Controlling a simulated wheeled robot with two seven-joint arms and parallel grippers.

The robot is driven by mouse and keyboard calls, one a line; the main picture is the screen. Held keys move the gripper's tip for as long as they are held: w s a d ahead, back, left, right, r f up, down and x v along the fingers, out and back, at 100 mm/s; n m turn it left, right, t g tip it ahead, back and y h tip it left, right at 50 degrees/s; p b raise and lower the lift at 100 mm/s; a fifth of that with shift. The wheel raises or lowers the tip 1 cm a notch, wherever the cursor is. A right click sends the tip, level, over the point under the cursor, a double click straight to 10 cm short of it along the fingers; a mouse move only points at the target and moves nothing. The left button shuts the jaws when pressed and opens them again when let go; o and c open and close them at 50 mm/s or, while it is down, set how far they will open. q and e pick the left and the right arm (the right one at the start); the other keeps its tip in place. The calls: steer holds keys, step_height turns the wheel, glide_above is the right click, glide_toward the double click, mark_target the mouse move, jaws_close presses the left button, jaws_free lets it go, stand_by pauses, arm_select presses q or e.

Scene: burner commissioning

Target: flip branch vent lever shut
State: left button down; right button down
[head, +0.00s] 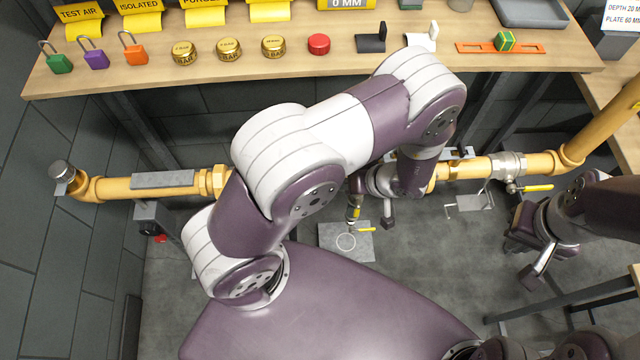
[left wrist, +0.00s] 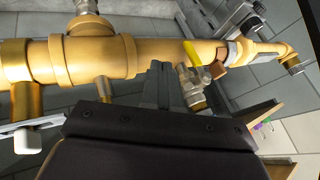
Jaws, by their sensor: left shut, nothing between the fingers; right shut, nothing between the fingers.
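A small branch valve (head: 353,212) hangs below the yellow pipe (head: 118,188) in the head view. Its yellow vent lever (head: 367,229) sticks out to the right, across the branch. In the left wrist view a valve (left wrist: 191,86) with a yellow lever (left wrist: 192,53) stands just right of my left fingers. My left gripper (head: 388,222) is shut and empty, just right of the branch valve in the head view; its fingertips show in the left wrist view (left wrist: 165,72). My right gripper (head: 529,275) is shut and empty, well to the right. My left arm hides the pipe's middle.
Another valve (head: 512,166) with a yellow handle (head: 537,188) sits on the pipe at right. A grey plate (head: 331,238) with a ring lies beneath the branch. The wooden bench (head: 130,75) behind holds padlocks, gold caps and a red cap (head: 318,44).

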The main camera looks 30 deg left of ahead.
arm_select(q)
steer(key=s+a+f+p, duration=0.1)
steer(key=a+f, duration=0.3)
steer(key=a, duration=0.2)
steer(key=shift+s+a, duration=0.25)
steer(key=shift+s, duration=0.15)
steer(key=shift+f, duration=0.1)
steer(key=shift+a, duration=0.15)
